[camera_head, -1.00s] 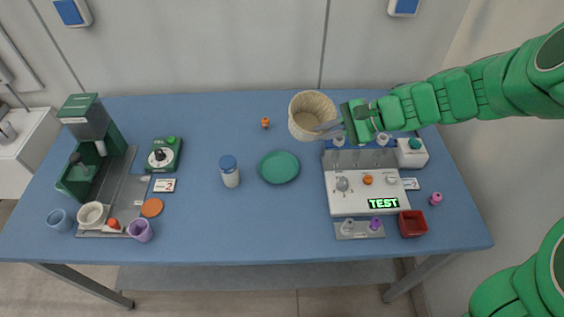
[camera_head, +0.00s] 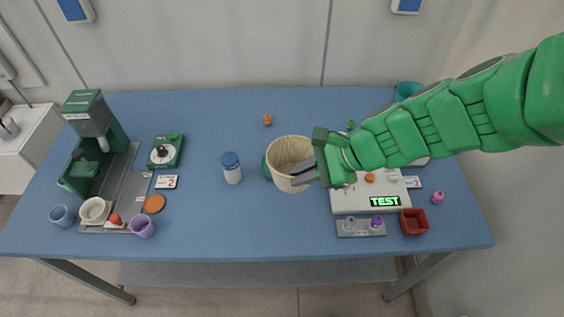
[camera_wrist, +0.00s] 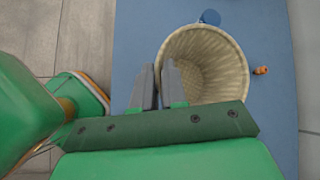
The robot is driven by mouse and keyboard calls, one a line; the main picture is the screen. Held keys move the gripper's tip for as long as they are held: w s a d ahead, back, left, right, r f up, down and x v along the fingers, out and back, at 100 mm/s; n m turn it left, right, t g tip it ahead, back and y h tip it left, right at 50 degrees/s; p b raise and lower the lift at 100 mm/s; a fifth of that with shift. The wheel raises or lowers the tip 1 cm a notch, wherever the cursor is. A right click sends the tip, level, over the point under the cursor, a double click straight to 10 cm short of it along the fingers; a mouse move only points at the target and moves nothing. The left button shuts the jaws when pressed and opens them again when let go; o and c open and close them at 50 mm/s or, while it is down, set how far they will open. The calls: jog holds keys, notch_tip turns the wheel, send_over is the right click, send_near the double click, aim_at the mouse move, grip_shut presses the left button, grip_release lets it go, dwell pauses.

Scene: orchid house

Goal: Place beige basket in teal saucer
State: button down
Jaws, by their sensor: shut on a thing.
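The beige basket (camera_head: 290,158) is held by its rim in my gripper (camera_head: 304,171), with its open mouth up. In the wrist view, my gripper (camera_wrist: 158,88) has its fingers on the near wall of the basket (camera_wrist: 215,62), whose inside shows. The teal saucer (camera_head: 265,166) is mostly hidden behind the basket in the head view; only its left edge shows. The basket appears above the saucer, somewhat to its right. I cannot tell how high it is. The saucer does not show in the wrist view.
A jar with a blue lid (camera_head: 231,168) stands left of the saucer. A white test device (camera_head: 371,202) and a red tray (camera_head: 414,222) are on the right. An orange object (camera_head: 267,119) lies behind the basket. A coffee-machine-like green device (camera_head: 92,140) stands far left.

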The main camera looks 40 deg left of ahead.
aim_at(287, 155)
jog(key=w+a+f, duration=0.1)
jog(key=a, duration=0.1)
jog(key=w+a+f, duration=0.1)
jog(key=w+a, duration=0.1)
jog(key=w+a+f, duration=0.1)
jog(key=a+f, duration=0.1)
jog(key=a, duration=0.1)
jog(key=shift+w, duration=0.4)
jog(key=shift+w+a+f, duration=0.45)
jog(key=shift+a+f, duration=0.2)
jog(key=shift+f, duration=0.25)
jog(key=shift+w+a+f, duration=0.4)
jog(key=shift+a+f, duration=0.3)
jog(key=shift+f, duration=0.15)
jog(key=shift+w+a+f, duration=0.45)
jog(key=shift+a+f, duration=0.2)
jog(key=shift+f, duration=0.25)
jog(key=shift+w+a+f, duration=0.15)
jog(key=shift+a+f, duration=0.05)
jog(key=shift+f, duration=1.65)
jog(key=c, duration=1.2)
grip_release()
jog(key=shift+o, duration=0.2)
jog(key=shift+r, duration=0.1)
jog(key=v, duration=1.2)
